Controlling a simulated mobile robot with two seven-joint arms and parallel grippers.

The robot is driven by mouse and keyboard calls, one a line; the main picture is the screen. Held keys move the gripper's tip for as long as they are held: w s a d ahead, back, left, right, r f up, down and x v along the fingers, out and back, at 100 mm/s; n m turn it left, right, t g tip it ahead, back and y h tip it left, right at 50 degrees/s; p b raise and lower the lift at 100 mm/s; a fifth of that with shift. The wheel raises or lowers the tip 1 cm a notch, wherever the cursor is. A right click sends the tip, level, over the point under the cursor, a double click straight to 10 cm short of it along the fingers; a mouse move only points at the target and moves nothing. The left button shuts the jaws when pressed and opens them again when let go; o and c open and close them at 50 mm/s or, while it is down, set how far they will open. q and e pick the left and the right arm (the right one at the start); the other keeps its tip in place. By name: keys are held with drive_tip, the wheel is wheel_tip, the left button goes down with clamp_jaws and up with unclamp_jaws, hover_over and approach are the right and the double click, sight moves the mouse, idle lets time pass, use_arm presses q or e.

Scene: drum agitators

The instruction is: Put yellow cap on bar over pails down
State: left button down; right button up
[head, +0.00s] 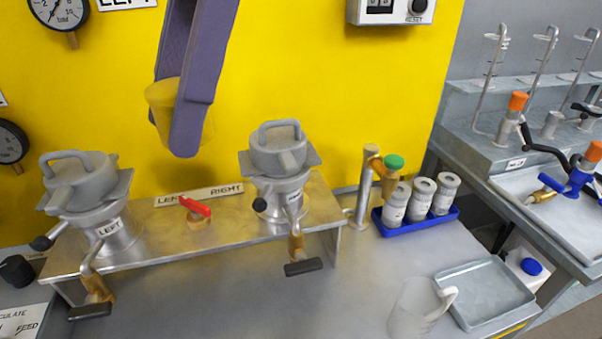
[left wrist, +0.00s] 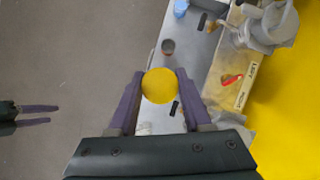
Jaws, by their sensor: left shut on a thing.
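The yellow cap (head: 163,95) is round and cup-like, close in colour to the yellow wall behind it. My left gripper (head: 184,125) is shut on it, high above the metal stand, fingers pointing down. In the left wrist view the cap (left wrist: 159,86) sits between the two purple fingers. My right gripper (left wrist: 38,115) shows at the left edge of that view, away from the bench, its fingers apart with nothing between them. I cannot tell which part is the bar over pails; a raised metal stand (head: 235,235) carries grey lidded vessels marked LEFT (head: 90,190) and RIGHT (head: 280,160).
A red-handled valve (head: 197,208) sits between the vessels. To the right are a green-topped tap (head: 393,162), a blue tray (head: 385,224) with several canisters, a jug (head: 412,308) and a grey tray (head: 484,292). Gauges hang on the wall at left.

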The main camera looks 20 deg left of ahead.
use_arm(q)
drive_tip(key=w+d+f+m+t+h+b, duration=0.1)
drive_tip(key=d+f+m+t+b, duration=0.25)
drive_tip(key=f+m+b, duration=0.65)
drive_tip(key=w+d+f+m+t+h+b, duration=0.1)
drive_tip(key=w+d+f+m+t+b, duration=0.1)
drive_tip(key=d+f+m+b, duration=0.55)
drive_tip(key=w+d+f+m+t+h+b, duration=0.1)
drive_tip(key=d+f+m+t+h+b, duration=0.15)
drive_tip(key=f+m+b, duration=0.65)
drive_tip(key=f+m, duration=0.2)
drive_tip(key=f, duration=0.5)
drive_tip(key=f+m+b, duration=0.1)
drive_tip(key=f, duration=0.6)
drive_tip(key=f+m+b, duration=0.1)
drive_tip(key=f+m, duration=0.1)
drive_tip(key=f, duration=0.4)
drive_tip(key=shift+w+a+f+m+t+y, duration=0.1)
drive_tip(key=shift+a+f+m+t+y, duration=0.2)
drive_tip(key=shift+a+f+m+y, duration=0.1)
use_arm(e)
wheel_tip(320, 180, down, 32)
drive_tip(key=shift+r, duration=0.25)
use_arm(q)
drive_tip(key=shift+r, duration=0.1)
drive_tip(key=shift+c, duration=1.7)
unclamp_jaws()
